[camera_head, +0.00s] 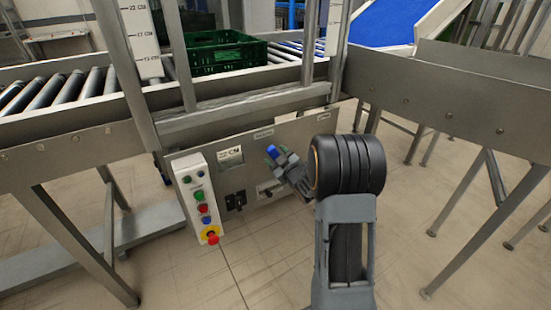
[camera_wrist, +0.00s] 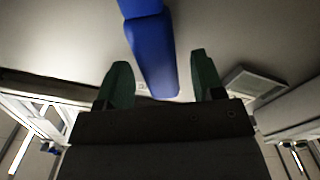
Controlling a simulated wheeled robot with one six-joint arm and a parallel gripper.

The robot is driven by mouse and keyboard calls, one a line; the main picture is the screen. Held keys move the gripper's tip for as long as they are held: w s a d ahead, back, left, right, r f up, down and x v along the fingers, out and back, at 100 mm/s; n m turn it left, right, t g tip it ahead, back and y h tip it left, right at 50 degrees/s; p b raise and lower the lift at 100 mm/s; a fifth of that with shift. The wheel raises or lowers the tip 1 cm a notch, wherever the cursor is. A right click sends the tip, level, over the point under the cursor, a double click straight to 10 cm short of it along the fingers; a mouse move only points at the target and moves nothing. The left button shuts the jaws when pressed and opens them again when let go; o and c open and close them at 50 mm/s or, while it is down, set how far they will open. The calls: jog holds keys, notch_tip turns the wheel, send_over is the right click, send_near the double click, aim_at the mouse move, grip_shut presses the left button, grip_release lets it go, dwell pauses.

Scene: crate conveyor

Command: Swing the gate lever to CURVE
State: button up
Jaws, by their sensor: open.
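The gate lever has a blue handle (camera_wrist: 154,55) that runs down the middle of the wrist view. It also shows as a small blue tip (camera_head: 272,151) in the head view, in front of the grey machine panel. My gripper (camera_head: 272,156) is open at the lever. In the wrist view my gripper's green fingers (camera_wrist: 161,78) stand on either side of the blue handle, with a gap visible on each side. The lever's pivot is hidden in the head view by my gripper and wrist. Small labels on the panel above are too small to read.
A control box (camera_head: 197,195) with coloured buttons and a red emergency stop stands left of my gripper. A green crate (camera_head: 225,55) sits on the roller conveyor (camera_head: 60,95) behind the metal frame. A grey side conveyor (camera_head: 450,90) stands at right. The floor in front is clear.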

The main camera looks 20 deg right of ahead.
jog(key=shift+w, duration=0.4)
grip_shut()
dwell(0.4)
